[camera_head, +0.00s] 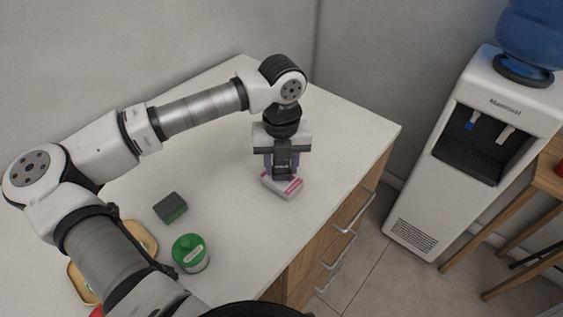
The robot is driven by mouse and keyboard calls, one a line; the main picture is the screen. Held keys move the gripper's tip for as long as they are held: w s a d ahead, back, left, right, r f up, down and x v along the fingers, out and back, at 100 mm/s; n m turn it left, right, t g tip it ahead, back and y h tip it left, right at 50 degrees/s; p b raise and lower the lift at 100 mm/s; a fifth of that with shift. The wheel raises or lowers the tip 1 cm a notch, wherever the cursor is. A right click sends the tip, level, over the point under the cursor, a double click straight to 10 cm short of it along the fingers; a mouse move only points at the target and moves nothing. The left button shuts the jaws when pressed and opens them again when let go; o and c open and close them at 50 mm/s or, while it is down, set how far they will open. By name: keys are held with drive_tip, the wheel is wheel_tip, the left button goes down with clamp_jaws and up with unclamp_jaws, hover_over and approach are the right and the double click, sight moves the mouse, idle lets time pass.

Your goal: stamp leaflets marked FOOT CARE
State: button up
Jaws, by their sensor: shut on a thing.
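My gripper (283,164) points down over the right part of the white counter. It is shut on a small dark thing, mostly hidden between the fingers; I cannot tell for certain that it is a stamp. Right under it lies a small white and pink stack (289,191), which looks like leaflets. Its wording cannot be read. I cannot tell whether the held thing touches the stack. A dark block with a green lower side (170,207) lies left on the counter, possibly an ink pad.
A tub with a green lid (190,253) stands near the counter's front. A tan tray (142,236) is partly hidden behind my arm, with something red (97,311) by it. The white counter (235,215) is clear around the stack. A water dispenser (475,140) stands right, across a floor gap.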

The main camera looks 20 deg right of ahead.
drive_tip(key=shift+s+f+b, duration=0.1)
drive_tip(key=shift+f+b, duration=0.3)
drive_tip(key=shift+b, duration=0.35)
idle(2.2)
drive_tip(key=shift+r, duration=0.1)
drive_tip(key=shift+r+p, duration=1.35)
drive_tip(key=shift+r, duration=2.15)
